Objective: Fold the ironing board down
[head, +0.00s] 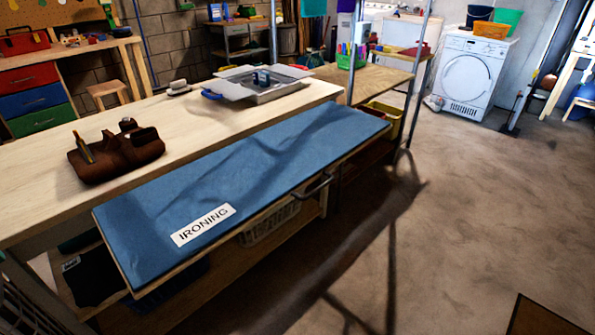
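The ironing board (270,172) is a long blue panel with a white label reading "IRONING" near its left end. It sticks out along the front side of the wooden workbench (200,118), roughly flat and slightly below the bench top. A dark handle (316,187) shows on its front edge, right of the middle. The hinge side and any support under the board are hidden. My gripper is not in view.
A shelf under the board holds a white basket (270,222). A brown leather tool pouch (115,152) and a grey tray (258,84) rest on the bench. Metal posts stand at the bench's far right end.

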